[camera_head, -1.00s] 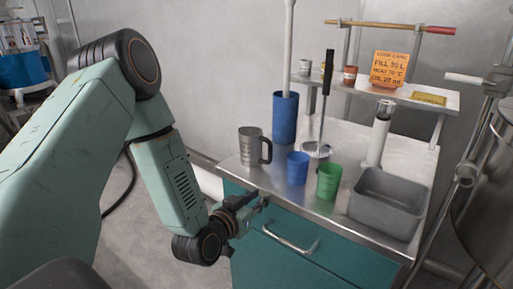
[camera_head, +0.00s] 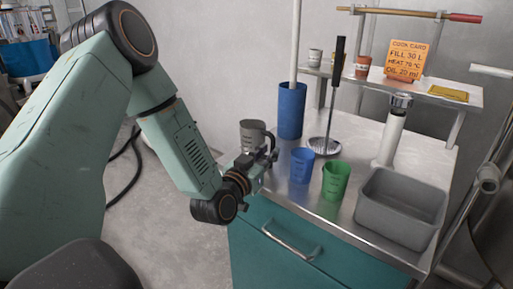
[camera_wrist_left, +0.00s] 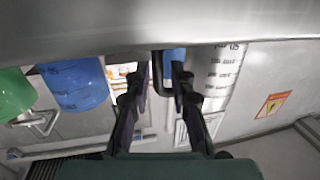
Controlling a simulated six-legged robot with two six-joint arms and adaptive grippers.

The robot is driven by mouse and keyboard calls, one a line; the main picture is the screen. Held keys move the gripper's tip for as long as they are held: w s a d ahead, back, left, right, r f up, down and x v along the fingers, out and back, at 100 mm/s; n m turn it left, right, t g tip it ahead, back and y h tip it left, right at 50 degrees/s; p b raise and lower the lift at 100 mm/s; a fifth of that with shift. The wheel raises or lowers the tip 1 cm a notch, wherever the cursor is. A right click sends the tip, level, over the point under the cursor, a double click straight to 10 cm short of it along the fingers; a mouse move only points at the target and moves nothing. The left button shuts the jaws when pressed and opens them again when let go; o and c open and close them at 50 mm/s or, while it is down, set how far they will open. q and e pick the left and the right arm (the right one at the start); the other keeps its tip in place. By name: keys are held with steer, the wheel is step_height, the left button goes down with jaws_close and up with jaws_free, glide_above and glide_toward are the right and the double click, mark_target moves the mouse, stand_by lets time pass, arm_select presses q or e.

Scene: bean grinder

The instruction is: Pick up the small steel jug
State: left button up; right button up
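The small steel jug (camera_head: 252,131) stands upright on the steel worktop, near its left front edge, its handle on the right side. My left gripper (camera_head: 268,154) is at the jug's handle and hides the jug's lower part. In the left wrist view, which looks upside down, the jug (camera_wrist_left: 222,72) with its dark scale marks shows to the right of the fingers. Its dark handle shows between the two fingertips of my left gripper (camera_wrist_left: 162,78). The fingers look apart, with no clear grip on the handle. My right gripper is not in view.
A blue cup (camera_head: 301,166) and a green cup (camera_head: 335,181) stand just right of the jug. Behind are a tall blue container (camera_head: 291,110) and a skimmer (camera_head: 325,145). A grey bin (camera_head: 400,215) sits at the right front. A drawer handle (camera_head: 290,242) juts out below.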

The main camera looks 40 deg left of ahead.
mark_target(272, 148)
arm_select(q)
steer(key=shift+w, duration=0.8)
steer(key=shift+w+r+b, duration=0.3)
steer(key=shift+w+b, duration=0.15)
steer(key=shift+w, duration=0.05)
steer(key=shift+w+a+f, duration=0.15)
steer(key=shift+w+f, duration=0.05)
steer(key=shift+w, duration=0.05)
steer(key=shift+r, duration=0.1)
jaws_close()
